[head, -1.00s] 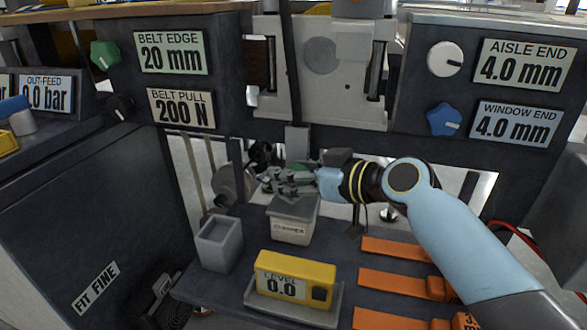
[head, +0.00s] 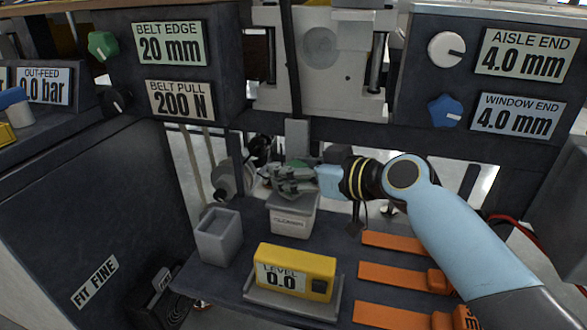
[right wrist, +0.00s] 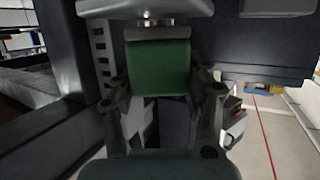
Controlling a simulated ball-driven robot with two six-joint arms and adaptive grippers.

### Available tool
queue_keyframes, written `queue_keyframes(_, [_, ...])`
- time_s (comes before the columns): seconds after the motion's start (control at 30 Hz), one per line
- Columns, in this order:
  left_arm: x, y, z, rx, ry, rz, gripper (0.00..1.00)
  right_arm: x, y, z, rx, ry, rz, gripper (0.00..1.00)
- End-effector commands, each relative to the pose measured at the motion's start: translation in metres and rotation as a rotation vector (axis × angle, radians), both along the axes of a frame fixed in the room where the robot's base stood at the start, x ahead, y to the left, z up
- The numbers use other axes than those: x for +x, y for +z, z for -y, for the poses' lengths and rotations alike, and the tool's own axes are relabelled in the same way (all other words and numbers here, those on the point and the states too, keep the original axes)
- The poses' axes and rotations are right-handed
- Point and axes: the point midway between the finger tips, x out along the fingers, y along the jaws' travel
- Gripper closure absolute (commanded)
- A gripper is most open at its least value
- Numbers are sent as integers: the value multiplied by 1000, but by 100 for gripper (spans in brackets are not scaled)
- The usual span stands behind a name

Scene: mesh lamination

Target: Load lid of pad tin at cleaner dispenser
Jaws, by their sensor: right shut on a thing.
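The cleaner dispenser (head: 291,223) is a pale grey box with a label on its front, standing on the dark shelf. My right gripper (head: 280,180) comes in from the right, right over the dispenser's top. It is shut on a green piece (right wrist: 160,68), which shows between the fingers in the right wrist view, under a grey part. In the head view only a bit of the green shows above the fingers. I cannot tell whether this piece is the tin's lid or a pad, or whether it touches the dispenser. My left gripper is out of view.
An open grey bin (head: 218,238) stands left of the dispenser. A yellow level gauge (head: 295,272) sits on a grey tray in front. Several orange bars (head: 395,275) lie to the right. Machine panels with knobs and the white machine head (head: 320,70) stand behind and above.

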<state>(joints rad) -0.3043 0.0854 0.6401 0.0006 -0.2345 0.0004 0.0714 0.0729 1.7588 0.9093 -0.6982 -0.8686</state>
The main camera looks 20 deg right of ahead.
Motion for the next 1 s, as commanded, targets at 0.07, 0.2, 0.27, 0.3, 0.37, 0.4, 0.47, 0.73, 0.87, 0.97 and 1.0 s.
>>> queue_keyframes(0.07, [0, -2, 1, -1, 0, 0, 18, 0, -1, 0, 1, 0, 1, 96])
queue_keyframes(0.2, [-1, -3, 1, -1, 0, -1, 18, 0, -3, 0, 1, 0, 1, 96])
queue_keyframes(0.27, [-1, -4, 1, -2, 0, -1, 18, 0, -4, 0, 1, 0, 1, 96])
queue_keyframes(0.3, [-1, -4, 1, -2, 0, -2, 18, 0, -4, 0, 1, 0, 1, 96])
queue_keyframes(0.37, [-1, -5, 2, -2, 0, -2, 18, 0, -5, 0, 1, 0, 1, 96])
queue_keyframes(0.4, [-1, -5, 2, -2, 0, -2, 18, 0, -5, 0, 1, 0, 1, 96])
queue_keyframes(0.47, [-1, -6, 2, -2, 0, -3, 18, 0, -6, 0, 1, 0, 1, 96])
queue_keyframes(0.73, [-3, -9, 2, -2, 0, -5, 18, 0, -9, 0, 1, 0, 1, 96])
queue_keyframes(0.87, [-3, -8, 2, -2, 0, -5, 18, 0, -9, 0, -1, 0, 0, 96])
queue_keyframes(0.97, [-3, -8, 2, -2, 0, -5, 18, 0, -9, 0, 0, 0, 0, 96])
queue_keyframes(1.0, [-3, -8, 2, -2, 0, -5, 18, 0, -9, 0, 0, 0, 0, 96])
